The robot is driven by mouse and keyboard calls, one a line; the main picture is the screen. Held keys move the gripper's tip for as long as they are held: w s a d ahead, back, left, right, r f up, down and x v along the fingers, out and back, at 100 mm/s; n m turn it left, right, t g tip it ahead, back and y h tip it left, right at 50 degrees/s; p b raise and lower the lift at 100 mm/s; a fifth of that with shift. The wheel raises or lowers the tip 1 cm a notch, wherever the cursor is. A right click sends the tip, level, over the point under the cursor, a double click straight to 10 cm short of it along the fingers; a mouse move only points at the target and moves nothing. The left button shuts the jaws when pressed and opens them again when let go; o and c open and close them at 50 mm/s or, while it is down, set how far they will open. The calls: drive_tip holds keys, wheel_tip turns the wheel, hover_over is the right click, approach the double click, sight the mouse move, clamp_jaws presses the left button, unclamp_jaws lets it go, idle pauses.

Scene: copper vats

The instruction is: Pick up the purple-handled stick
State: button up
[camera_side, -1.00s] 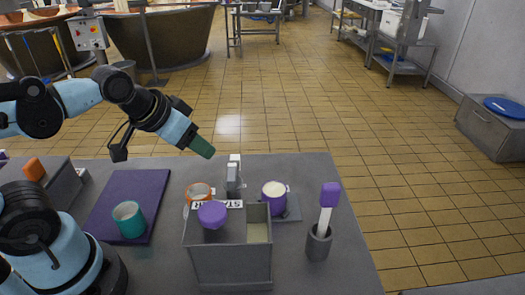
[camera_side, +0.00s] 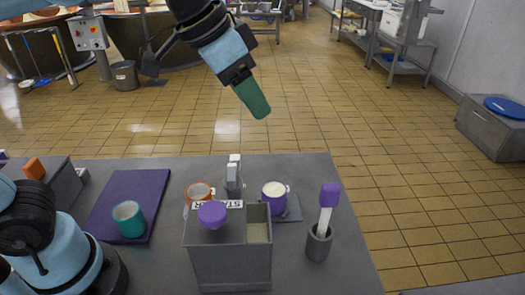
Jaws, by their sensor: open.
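The purple-handled stick (camera_side: 327,210) stands nearly upright, tilted slightly, in a small dark grey cup (camera_side: 318,243) at the right of the grey table. Its purple handle is at the top, with a white shaft below; the lower end is hidden in the cup. My gripper (camera_side: 254,99), with green fingertips, is open and empty. It is high in the picture, up and to the left of the stick, and apart from it.
A grey box (camera_side: 230,262) with a purple knob (camera_side: 212,214) stands left of the cup. A purple mug (camera_side: 274,197), an orange-rimmed cup (camera_side: 198,192) and a grey upright device (camera_side: 233,178) stand behind it. A teal cup (camera_side: 129,219) sits on a purple mat (camera_side: 152,188).

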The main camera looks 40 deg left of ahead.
drive_tip(key=d+f+m+g+h, duration=0.15)
drive_tip(key=d+m, duration=0.25)
drive_tip(key=d, duration=0.8)
hover_over(322, 192)
drive_tip(key=s+a, duration=0.2)
wheel_tip(322, 192, down, 5)
drive_tip(key=shift+g+y, duration=0.25)
drive_tip(key=x, duration=0.6)
drive_tip(key=shift+f, duration=0.2)
drive_tip(key=shift+w+x, duration=0.1)
drive_tip(key=shift+x, duration=1.2)
drive_tip(key=shift+w+x, duration=0.15)
drive_tip(key=shift+x, duration=1.15)
drive_tip(key=shift+d+r, duration=0.1)
drive_tip(key=shift+d, duration=0.05)
drive_tip(key=shift+c, duration=0.5)
clamp_jaws()
